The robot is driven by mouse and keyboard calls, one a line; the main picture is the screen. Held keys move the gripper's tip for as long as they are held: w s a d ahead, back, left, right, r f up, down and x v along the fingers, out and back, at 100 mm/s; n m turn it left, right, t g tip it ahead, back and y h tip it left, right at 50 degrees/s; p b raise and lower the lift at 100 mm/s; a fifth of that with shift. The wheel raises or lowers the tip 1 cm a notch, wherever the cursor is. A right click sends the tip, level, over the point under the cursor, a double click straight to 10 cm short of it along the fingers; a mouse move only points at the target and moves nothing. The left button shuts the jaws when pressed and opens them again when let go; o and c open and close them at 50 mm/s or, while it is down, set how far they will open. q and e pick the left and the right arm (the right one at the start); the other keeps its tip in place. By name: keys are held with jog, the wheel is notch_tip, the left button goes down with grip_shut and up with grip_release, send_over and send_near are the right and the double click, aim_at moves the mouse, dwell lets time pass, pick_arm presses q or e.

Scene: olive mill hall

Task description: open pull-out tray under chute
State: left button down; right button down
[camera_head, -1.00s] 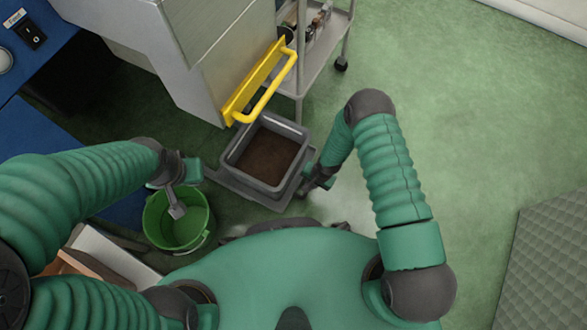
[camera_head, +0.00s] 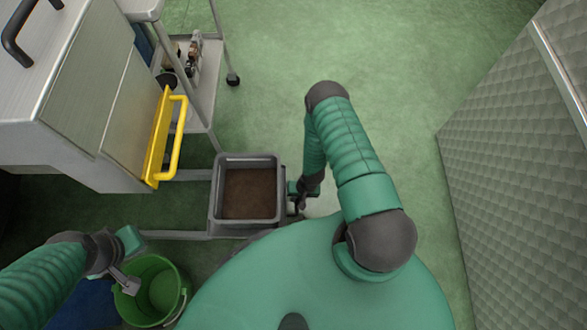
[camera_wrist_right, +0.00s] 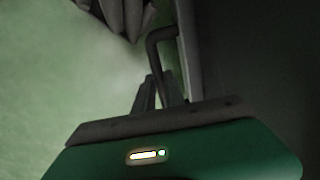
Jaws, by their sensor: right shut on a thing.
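The pull-out tray (camera_head: 185,235) is a grey frame reaching out to the right from under the metal machine (camera_head: 90,100). A grey bin (camera_head: 248,158) with brown material inside sits at its outer end. My right gripper (camera_head: 299,203) is at the right side of the bin. In the right wrist view, its fingers (camera_wrist_right: 160,93) are shut on a dark bent bar handle (camera_wrist_right: 154,48) at the tray's side. My left gripper (camera_head: 126,281) hangs over the rim of the green bucket (camera_head: 163,288); whether its fingers are open is unclear.
A yellow handle (camera_head: 176,138) sticks out from the machine's side, left of the bin. A wheeled cart (camera_head: 204,95) stands behind it. A grey quilted panel (camera_head: 510,150) fills the right side. The green floor between is clear.

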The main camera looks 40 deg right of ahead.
jog(key=c, duration=1.4)
grip_release()
notch_tip(320, 180, up, 16)
jog(key=s+d+p, duration=0.1)
jog(key=d+p, duration=0.1)
jog(key=p, duration=0.6)
jog(key=shift+s+d+r+p, duration=0.2)
jog(key=shift+s+d+p, duration=0.1)
jog(key=shift+s, duration=0.1)
